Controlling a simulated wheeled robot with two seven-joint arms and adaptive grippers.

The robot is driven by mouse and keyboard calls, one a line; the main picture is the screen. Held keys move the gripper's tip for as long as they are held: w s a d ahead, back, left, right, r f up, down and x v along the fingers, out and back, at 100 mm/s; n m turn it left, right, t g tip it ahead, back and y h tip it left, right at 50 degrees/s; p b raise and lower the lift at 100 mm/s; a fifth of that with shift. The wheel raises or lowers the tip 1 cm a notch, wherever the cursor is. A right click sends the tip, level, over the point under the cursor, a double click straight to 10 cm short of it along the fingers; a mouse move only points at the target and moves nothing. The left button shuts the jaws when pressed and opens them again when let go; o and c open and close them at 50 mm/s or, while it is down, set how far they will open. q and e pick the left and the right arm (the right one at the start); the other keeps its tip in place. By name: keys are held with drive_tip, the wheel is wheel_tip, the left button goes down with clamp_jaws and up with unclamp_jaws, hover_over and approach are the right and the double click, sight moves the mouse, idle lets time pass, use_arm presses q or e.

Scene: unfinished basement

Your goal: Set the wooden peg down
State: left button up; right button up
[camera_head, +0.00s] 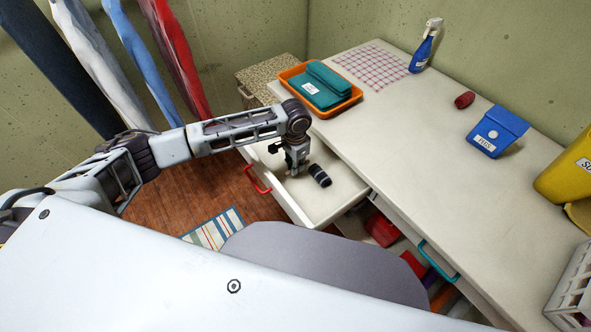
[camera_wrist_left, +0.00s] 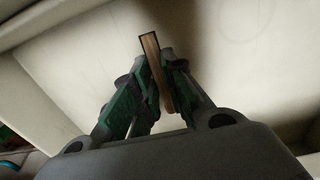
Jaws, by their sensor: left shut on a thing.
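My left gripper (camera_head: 293,172) is low over the open drawer (camera_head: 325,205), pointing down. In the left wrist view the left gripper (camera_wrist_left: 158,85) is shut on the wooden peg (camera_wrist_left: 152,62), a thin brown stick between its two green-lined fingers. The peg's far end sticks out past the fingertips, over the pale drawer floor. I cannot tell whether the peg touches that floor. In the head view the peg is too small to make out. My right gripper is not in view.
The drawer has a red handle (camera_head: 257,180). On the worktop are an orange tray (camera_head: 352,97) with teal cloths, a blue box (camera_head: 497,131), a red object (camera_head: 464,99) and a spray bottle (camera_head: 424,50).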

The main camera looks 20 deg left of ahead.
use_arm(q)
wheel_tip(320, 180, down, 2)
drive_tip(key=shift+f, duration=0.5)
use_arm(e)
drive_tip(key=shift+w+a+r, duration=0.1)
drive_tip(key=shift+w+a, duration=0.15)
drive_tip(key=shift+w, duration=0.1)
